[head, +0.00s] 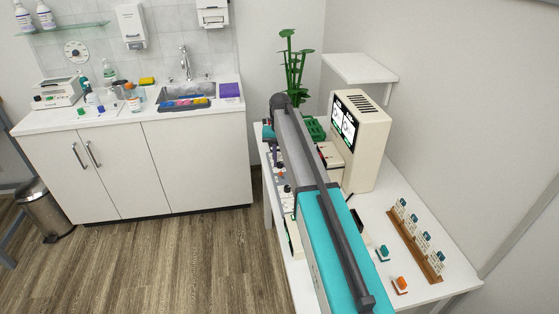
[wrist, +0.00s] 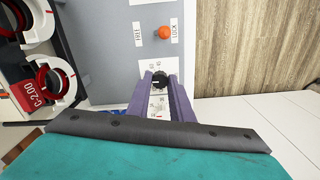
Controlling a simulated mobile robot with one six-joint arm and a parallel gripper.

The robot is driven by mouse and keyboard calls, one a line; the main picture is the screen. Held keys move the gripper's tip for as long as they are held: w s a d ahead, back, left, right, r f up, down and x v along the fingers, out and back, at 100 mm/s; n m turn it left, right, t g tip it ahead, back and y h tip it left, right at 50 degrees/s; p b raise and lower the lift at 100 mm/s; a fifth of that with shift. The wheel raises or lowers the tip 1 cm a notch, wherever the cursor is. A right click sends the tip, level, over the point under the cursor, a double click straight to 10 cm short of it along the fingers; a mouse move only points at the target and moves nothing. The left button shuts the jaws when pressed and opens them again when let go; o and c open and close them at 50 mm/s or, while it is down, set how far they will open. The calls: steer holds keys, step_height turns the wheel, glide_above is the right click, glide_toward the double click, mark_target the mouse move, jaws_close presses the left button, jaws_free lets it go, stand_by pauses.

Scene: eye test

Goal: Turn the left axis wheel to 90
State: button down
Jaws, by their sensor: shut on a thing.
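In the wrist view a small black wheel (wrist: 159,79) with a pale pointer mark sits on a white dial plate (wrist: 146,66) on a grey panel (wrist: 115,50). The dial print is too small to read surely. The purple fingers of my gripper (wrist: 160,82) stand on both sides of the wheel, shut on it. Whether it is the left axis wheel I cannot tell from these views. In the head view my arm covers most of the panel and the wheel. A cream machine (head: 372,140) behind my arm has a screen (head: 345,120) with two round dials, too small to read.
An orange-knobbed lever (wrist: 165,32) stands between FREE and LOCK labels near the wheel. Red, white and black lens rings (wrist: 40,88) are at the left of the wrist view. A wooden rack (head: 418,257) and an orange-topped block (head: 401,285) are on the white table's right part.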

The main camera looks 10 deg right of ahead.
mark_target(280, 163)
steer(key=c, duration=1.6)
jaws_free()
steer(key=shift+o, duration=0.2)
steer(key=shift+r, duration=0.15)
step_height(280, 163, up, 14)
steer(key=b, duration=0.2)
steer(key=shift+f, duration=0.2)
